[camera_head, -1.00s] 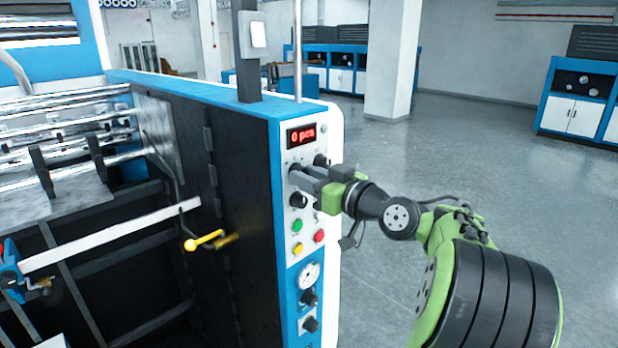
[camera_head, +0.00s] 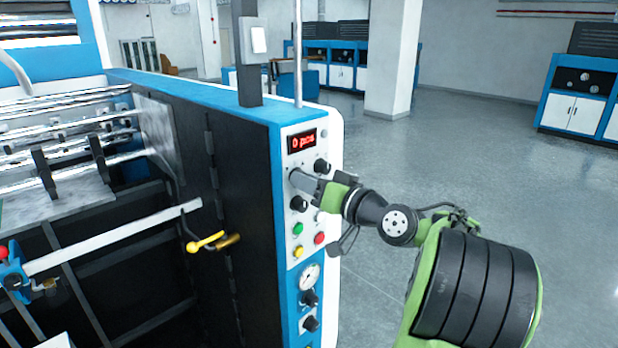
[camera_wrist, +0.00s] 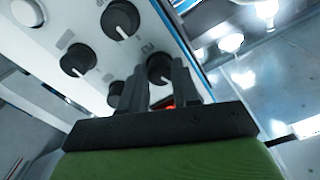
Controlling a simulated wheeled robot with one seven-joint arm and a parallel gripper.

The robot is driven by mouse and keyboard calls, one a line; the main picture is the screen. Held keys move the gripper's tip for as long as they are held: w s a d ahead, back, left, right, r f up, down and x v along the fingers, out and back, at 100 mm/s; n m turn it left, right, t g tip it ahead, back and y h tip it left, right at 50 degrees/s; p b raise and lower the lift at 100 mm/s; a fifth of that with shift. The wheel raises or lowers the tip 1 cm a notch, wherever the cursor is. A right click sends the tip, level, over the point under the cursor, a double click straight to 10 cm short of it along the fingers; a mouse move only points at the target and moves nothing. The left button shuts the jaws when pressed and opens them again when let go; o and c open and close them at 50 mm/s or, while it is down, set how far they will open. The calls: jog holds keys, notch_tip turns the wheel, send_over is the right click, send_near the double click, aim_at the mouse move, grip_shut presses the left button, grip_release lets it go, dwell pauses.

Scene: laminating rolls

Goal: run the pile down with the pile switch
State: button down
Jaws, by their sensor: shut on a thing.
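The control panel (camera_head: 308,263) is on the end face of the blue and black machine, with a red display (camera_head: 303,140) reading "0 pcs". My gripper (camera_head: 302,180) is at the panel's upper left, below the display, its fingers shut on a dark switch knob. That knob, the pile switch, is mostly hidden behind the fingers in the head view. In the wrist view, my two dark fingers (camera_wrist: 168,88) point at the panel, with a black knob (camera_wrist: 160,66) showing at their tips. The knob labels are too small to read.
Beside the fingers are an upper right knob (camera_head: 322,166) and a lower left knob (camera_head: 298,203). The floor (camera_head: 480,160) to the right is open.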

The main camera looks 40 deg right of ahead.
jog(key=shift+m+p, duration=0.9)
jog(key=shift+m, duration=1)
jog(key=c, duration=0.8)
grip_release()
jog(key=shift+s, duration=0.1)
jog(key=s, duration=1.5)
jog(key=shift+s+d+p, duration=0.2)
jog(key=shift+s+p, duration=0.1)
jog(key=shift+p, duration=0.1)
